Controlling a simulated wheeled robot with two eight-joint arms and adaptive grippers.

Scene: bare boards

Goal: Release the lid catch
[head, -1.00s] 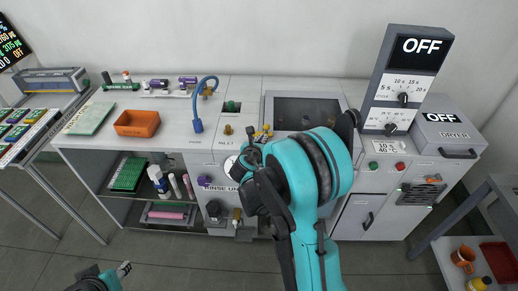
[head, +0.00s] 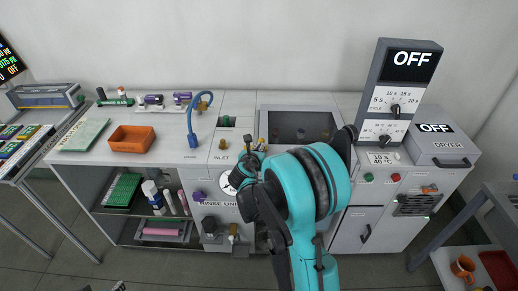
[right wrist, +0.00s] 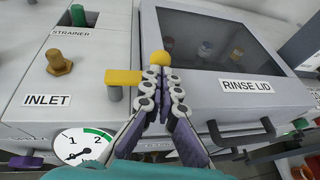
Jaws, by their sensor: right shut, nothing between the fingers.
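The rinse lid (right wrist: 235,86) is a grey-framed dark window, lying shut on the rinse unit; it also shows in the head view (head: 300,124). I cannot tell which belongs to the catch. My right gripper (right wrist: 160,77) is shut and empty, its tips just below the ball and right of the tab; contact is unclear. In the head view the right gripper (head: 257,152) partly hides this spot. My left gripper (head: 118,287) barely shows at the bottom edge.
Left of the lid are a brass inlet fitting (right wrist: 59,62), a green strainer knob (right wrist: 79,42) and a round gauge (right wrist: 83,145). The lid's dark handle (right wrist: 241,132) is at the front. A blue hose (head: 190,125) and orange tray (head: 131,138) stand further left.

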